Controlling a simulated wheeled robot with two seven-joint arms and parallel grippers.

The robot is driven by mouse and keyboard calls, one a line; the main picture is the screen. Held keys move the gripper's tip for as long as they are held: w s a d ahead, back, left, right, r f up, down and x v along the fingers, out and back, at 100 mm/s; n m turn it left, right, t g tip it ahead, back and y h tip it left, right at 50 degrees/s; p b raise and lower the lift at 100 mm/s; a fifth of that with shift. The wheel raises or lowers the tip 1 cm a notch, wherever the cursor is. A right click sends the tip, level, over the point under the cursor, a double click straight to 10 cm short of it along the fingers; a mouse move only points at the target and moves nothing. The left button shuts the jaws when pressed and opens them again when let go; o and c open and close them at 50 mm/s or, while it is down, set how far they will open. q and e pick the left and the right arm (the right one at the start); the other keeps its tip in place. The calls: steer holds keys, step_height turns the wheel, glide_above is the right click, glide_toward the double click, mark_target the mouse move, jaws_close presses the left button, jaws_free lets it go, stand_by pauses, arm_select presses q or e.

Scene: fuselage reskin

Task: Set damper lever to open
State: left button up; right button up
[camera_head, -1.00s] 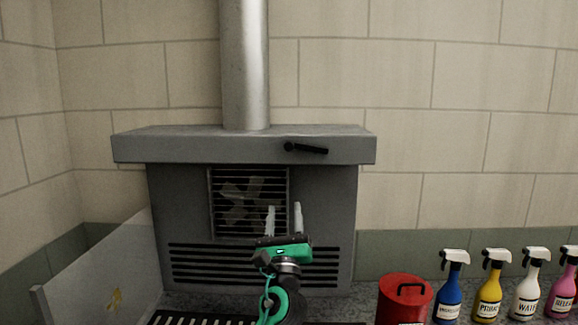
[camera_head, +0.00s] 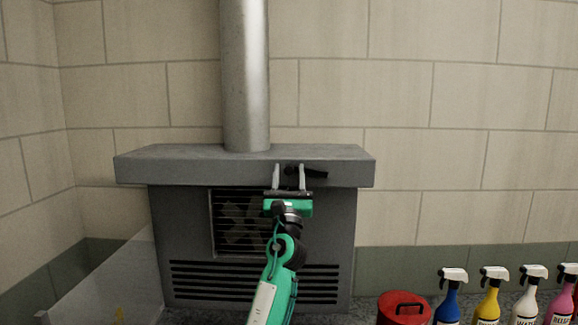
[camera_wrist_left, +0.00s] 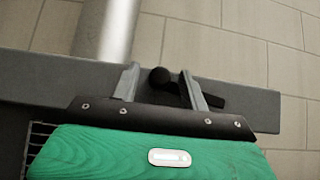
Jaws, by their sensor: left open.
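The damper lever (camera_head: 312,171) is a short black handle on the front edge of the grey hood (camera_head: 150,169). It points to the right and slightly down from its round pivot. My left gripper (camera_head: 289,172) is open and raised in front of the hood, with its fingers pointing up. In the left wrist view the lever's round pivot (camera_wrist_left: 159,78) shows between the two fingertips, and the handle passes behind the right finger. I cannot tell whether a finger touches the lever. My right gripper is not in view.
A metal duct pipe (camera_head: 246,75) rises from the hood. Below is a vent with a fan (camera_head: 238,222) behind a grille. A red can (camera_head: 403,309) and several spray bottles (camera_head: 447,298) stand at the lower right. A pale panel (camera_head: 110,285) stands at the left.

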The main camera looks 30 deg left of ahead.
arm_select(q)
steer(key=shift+w+a+r, duration=0.2)
steer(key=shift+w+r, duration=0.15)
steer(key=shift+r, duration=0.05)
jaws_close()
